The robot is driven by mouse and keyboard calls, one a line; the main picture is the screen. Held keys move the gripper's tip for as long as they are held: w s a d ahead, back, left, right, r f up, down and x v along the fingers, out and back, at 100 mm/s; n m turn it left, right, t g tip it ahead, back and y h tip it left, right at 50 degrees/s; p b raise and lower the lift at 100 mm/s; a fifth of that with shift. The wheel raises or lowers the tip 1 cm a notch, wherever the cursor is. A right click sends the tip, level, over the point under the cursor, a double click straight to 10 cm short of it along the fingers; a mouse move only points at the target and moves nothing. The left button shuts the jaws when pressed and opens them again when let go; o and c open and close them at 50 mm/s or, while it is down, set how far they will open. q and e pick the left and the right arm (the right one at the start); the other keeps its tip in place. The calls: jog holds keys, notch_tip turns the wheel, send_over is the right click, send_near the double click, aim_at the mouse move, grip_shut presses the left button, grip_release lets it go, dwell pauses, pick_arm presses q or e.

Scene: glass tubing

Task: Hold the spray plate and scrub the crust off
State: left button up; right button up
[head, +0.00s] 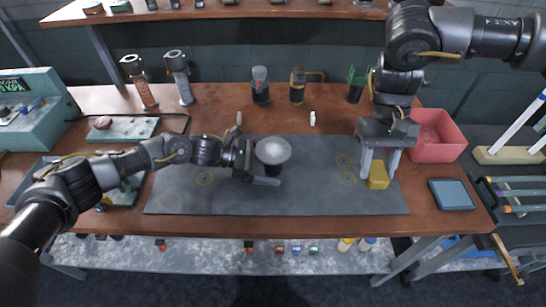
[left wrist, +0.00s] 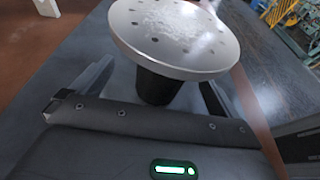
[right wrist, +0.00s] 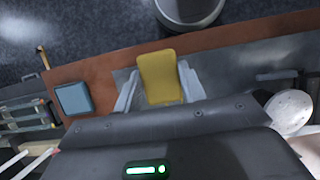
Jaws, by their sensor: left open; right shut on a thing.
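The spray plate (head: 273,150) is a round, pale metal disc with small holes and a whitish crust on top; it stands on a dark stem on the grey mat. It fills the top of the left wrist view (left wrist: 175,35). My left gripper (head: 268,172) is open, its fingers on either side of the dark stem (left wrist: 158,85) below the disc. My right gripper (head: 380,165) is shut on a yellow block (head: 378,176), probably the scrubber, over the mat's right part. The yellow block also shows between the fingers in the right wrist view (right wrist: 160,77).
The grey mat (head: 300,200) is mostly bare between the grippers. A red bin (head: 437,135) and a blue pad (head: 451,194) lie to the right. Bottles, including an amber one (head: 297,86), stand at the back. A green instrument box (head: 38,105) is at the left.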

pick_arm(q)
jog(key=c, duration=1.5)
jog(key=shift+o, duration=0.2)
